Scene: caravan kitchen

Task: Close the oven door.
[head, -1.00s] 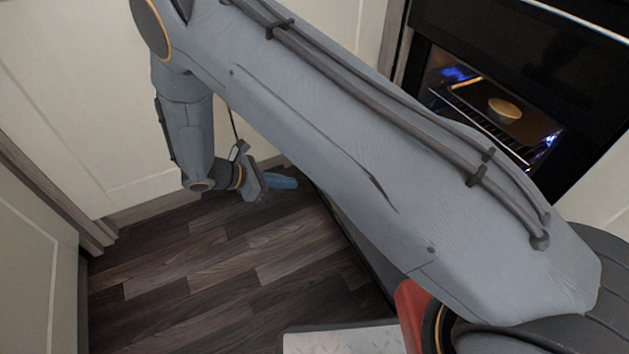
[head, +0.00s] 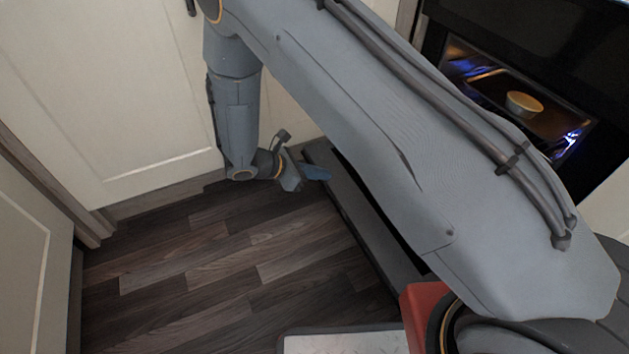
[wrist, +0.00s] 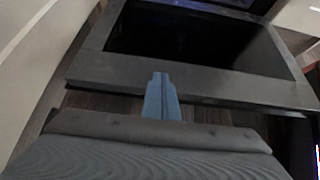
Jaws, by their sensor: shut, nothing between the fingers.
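The oven door (head: 348,205) hangs open, folded down low above the floor; its dark outer edge shows left of my arm, and my arm hides much of the rest. In the wrist view it shows as a grey frame (wrist: 200,85) around dark glass (wrist: 190,40). My gripper (head: 319,173) is shut and empty, low down by the door's far left corner. In the wrist view its blue fingers (wrist: 160,82) point at the door's near frame edge and overlap it. I cannot tell whether they touch it.
The lit oven cavity (head: 480,75) holds a rack and a round dish (head: 524,104) at the upper right. Cream cabinet doors (head: 110,90) stand close behind my arm, and another cabinet (head: 25,250) is at the left. The wooden floor (head: 220,260) between is clear.

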